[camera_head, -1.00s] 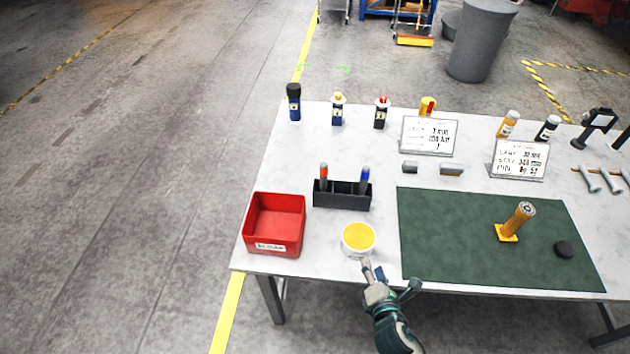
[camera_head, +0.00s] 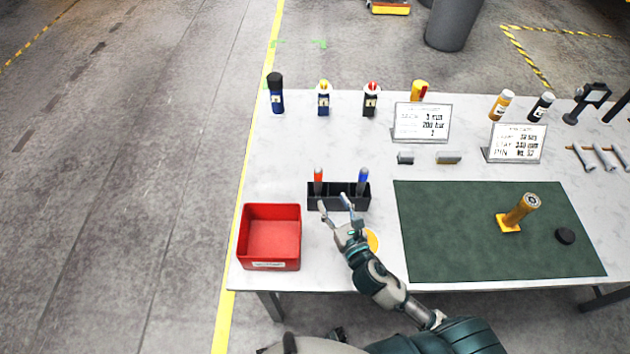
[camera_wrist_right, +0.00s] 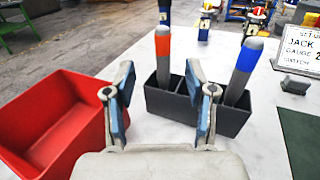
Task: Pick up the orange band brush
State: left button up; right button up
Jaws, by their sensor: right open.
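The orange band brush (camera_head: 318,181) stands upright in the left part of a black divided holder (camera_head: 338,203), with its orange band near the top. In the right wrist view the orange band brush (camera_wrist_right: 163,58) rises from the holder (camera_wrist_right: 232,122) between my two fingers in the picture, beyond them. My right gripper (camera_head: 334,208) is open and empty just in front of the holder; its fingers also show in the right wrist view (camera_wrist_right: 161,98). A blue-banded brush (camera_head: 363,181) stands at the holder's right end. My left gripper is not in the head view.
A red bin (camera_head: 271,237) stands left of the holder. A tub with yellow contents (camera_head: 373,241) is partly hidden behind my right arm. A green mat (camera_head: 455,235) with an orange-based post (camera_head: 519,211) lies to the right. Several bottles line the back edge.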

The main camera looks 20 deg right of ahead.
aim_at(320, 176)
jog(key=w, duration=0.4)
jog(key=w+a, duration=0.1)
jog(key=w, duration=0.3)
jog(key=w+f, duration=0.1)
jog(key=w, duration=0.3)
jog(key=shift+w+a, duration=0.2)
jog(key=shift+s+d+r, duration=0.1)
jog(key=shift+d, duration=0.1)
jog(key=shift+c, duration=0.5)
jog(key=shift+d, duration=0.15)
jog(key=c, duration=0.8)
grip_shut()
